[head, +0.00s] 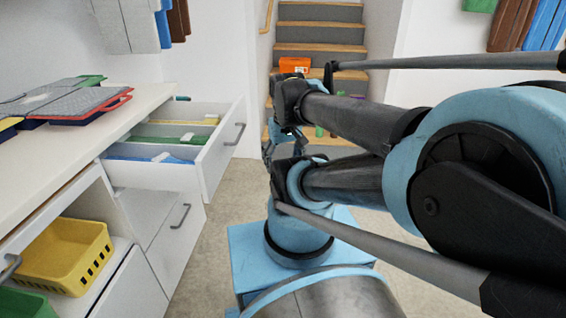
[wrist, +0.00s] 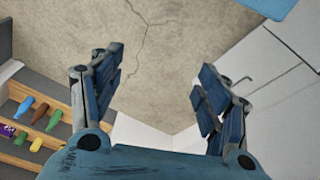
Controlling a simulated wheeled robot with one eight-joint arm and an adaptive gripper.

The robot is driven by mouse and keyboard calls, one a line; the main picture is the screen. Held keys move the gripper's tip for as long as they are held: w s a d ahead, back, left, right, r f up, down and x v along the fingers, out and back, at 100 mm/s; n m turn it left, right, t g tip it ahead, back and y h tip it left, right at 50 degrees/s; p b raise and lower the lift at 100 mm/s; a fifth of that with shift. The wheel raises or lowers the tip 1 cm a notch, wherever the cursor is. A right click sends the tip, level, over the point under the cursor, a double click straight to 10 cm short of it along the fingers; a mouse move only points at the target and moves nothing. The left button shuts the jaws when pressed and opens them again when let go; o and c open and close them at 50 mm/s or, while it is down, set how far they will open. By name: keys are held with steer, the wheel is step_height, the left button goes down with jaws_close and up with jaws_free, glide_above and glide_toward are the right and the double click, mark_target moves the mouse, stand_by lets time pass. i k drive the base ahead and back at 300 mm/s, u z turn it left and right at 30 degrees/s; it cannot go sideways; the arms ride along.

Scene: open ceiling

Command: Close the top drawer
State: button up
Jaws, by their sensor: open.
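The white top drawer (head: 206,162) is pulled out from the counter at the left in the head view. Its grey handle (head: 235,134) is on the front. Files or folders in blue, green and yellow lie inside it. My gripper (head: 272,150) hangs to the right of the drawer front, apart from it, partly hidden by my arm. In the wrist view my gripper (wrist: 160,88) points down with its two blue fingers spread and nothing between them. White cabinet fronts (wrist: 285,60) show at the right there; I cannot tell which drawer they belong to.
A lower drawer front (head: 172,240) sits beneath the open one. A yellow basket (head: 68,255) stands on a shelf at the left. Folders (head: 80,103) lie on the countertop. Stairs (head: 318,45) rise behind, with bottles on a step (wrist: 35,115). Concrete floor (head: 215,245) is clear beside the cabinet.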

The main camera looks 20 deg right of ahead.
mark_target(126, 164)
steer(key=k, duration=1)
steer(key=z, duration=0.7)
steer(key=i, duration=0.9)
steer(key=u, duration=0.7)
